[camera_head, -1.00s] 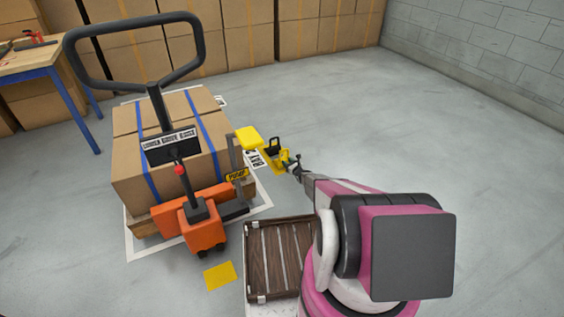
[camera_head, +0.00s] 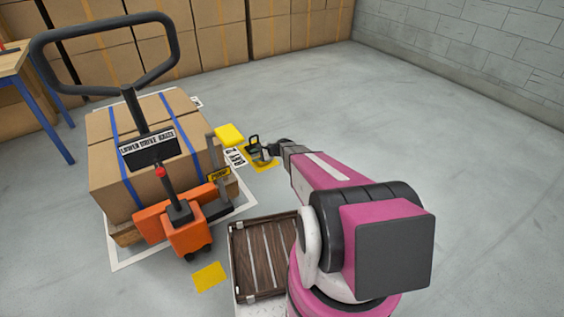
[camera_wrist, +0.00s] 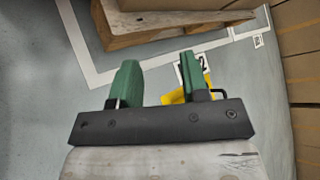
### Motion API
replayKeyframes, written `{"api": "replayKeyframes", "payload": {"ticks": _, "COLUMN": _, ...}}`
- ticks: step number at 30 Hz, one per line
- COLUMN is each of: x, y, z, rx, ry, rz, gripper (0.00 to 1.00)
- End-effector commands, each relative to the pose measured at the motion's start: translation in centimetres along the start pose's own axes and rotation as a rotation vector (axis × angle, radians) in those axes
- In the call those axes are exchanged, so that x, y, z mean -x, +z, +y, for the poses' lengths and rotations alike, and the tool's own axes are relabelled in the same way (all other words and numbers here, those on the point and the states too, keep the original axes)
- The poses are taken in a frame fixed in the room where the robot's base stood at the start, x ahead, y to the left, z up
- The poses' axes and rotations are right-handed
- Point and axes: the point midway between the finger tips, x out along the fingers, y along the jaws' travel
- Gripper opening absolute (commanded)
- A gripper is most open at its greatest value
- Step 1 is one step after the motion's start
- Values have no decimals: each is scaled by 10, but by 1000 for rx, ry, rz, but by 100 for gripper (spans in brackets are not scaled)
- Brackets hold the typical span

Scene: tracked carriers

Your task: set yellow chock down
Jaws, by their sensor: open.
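The yellow chock, with a black handle (camera_head: 253,141), is small and partly hidden in the head view, beside the floor label right of the pallet load. Yellow (camera_head: 265,165) shows on the floor there; I cannot tell chock from floor patch. In the wrist view a yellow piece (camera_wrist: 174,97) shows low behind the right finger, with a black loop beside it. My gripper (camera_wrist: 158,62) is open, its two green fingers apart with only floor visible between the tips. In the head view my gripper is small, near the chock.
An orange pallet truck (camera_head: 185,235) with a tall black handle stands left, by a pallet of boxes (camera_head: 105,165). A slatted wooden tray (camera_head: 238,262) lies in front. The floor to the right is clear.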

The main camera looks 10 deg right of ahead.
Motion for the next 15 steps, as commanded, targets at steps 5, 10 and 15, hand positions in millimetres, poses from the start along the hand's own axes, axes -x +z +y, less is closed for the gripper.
{"api": "replayKeyframes", "payload": {"ticks": 5, "x": 63, "y": 104, "z": 30, "rx": 324, "ry": 293, "rz": 56, "gripper": 42}}
{"api": "replayKeyframes", "payload": {"ticks": 10, "x": 130, "y": 174, "z": 60, "rx": 613, "ry": 588, "rz": 110, "gripper": 42}}
{"api": "replayKeyframes", "payload": {"ticks": 15, "x": 200, "y": 227, "z": 84, "rx": 851, "ry": 868, "rz": 163, "gripper": 42}}
